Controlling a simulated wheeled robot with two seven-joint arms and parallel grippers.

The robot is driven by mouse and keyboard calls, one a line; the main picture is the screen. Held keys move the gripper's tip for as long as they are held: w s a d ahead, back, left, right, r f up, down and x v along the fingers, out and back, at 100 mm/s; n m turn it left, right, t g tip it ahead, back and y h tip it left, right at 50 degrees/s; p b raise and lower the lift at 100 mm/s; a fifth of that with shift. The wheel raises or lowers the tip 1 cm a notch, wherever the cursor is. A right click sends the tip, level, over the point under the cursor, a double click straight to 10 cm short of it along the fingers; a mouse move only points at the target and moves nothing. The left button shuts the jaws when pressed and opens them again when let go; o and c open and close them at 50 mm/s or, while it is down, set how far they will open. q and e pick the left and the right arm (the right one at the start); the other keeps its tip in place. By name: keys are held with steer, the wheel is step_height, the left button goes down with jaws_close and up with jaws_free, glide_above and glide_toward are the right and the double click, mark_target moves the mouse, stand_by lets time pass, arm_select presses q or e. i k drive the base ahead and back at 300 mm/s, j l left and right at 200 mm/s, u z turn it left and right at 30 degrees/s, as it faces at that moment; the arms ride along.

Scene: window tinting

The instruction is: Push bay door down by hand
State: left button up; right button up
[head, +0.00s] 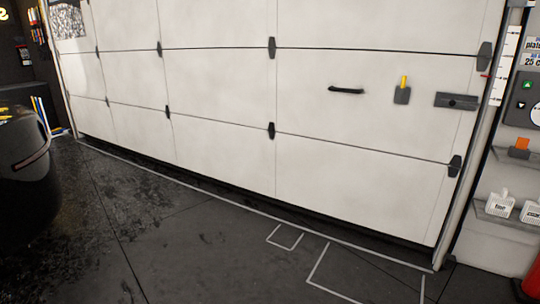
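The bay door (218,92) is a large white sectional door with dark hinges between its panels. It fills most of the head view and looks almost fully down, with a dark strip along its bottom edge. A black handle (346,90) sits on a panel at the right. To the right of it are a small grey holder with a yellow piece (403,90) and a dark latch plate (457,101). Neither of my grippers is in view.
A dark rounded bin-like object (27,165) stands at the left edge. Shelves (506,208) with small white containers and a control panel (526,100) are on the right wall. White lines mark the dark, stained floor (200,245), which is clear before the door.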

mark_target(266, 123)
steer(key=i+z, duration=0.3)
steer(key=i, duration=0.3)
steer(key=i+z, duration=0.25)
steer(key=i, duration=0.35)
steer(key=i+j+z, duration=0.3)
steer(key=i, duration=0.25)
